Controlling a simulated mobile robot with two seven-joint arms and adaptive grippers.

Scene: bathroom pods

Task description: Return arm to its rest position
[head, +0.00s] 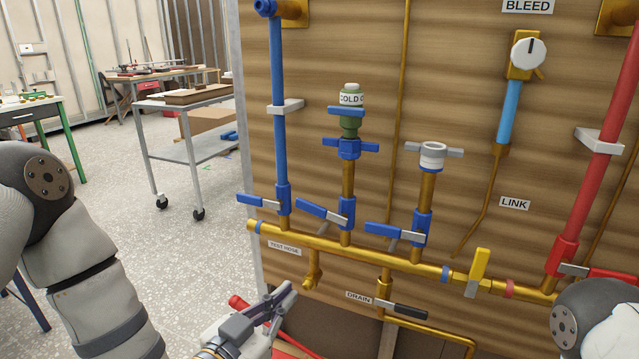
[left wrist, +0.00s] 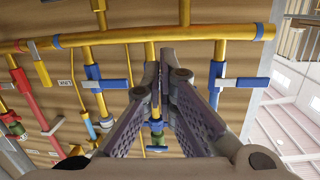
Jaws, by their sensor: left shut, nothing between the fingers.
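My left gripper (head: 284,297) is at the bottom middle of the head view, low in front of the board. Its fingers are shut with nothing between them. In the left wrist view the two fingers (left wrist: 164,62) meet at the tips, below the brass manifold pipe. My left arm (head: 95,270) comes in from the left edge and bends down. Part of my right arm (head: 590,315) shows at the lower right corner; its gripper is out of view.
A wooden board (head: 380,60) carries a brass manifold (head: 350,247), blue-handled valves (head: 320,210), a blue pipe (head: 278,120), a red pipe (head: 605,130) and a black drain lever (head: 410,310). A red-ended object (head: 238,302) lies by the gripper. A wheeled cart (head: 180,120) stands behind left, with open floor nearby.

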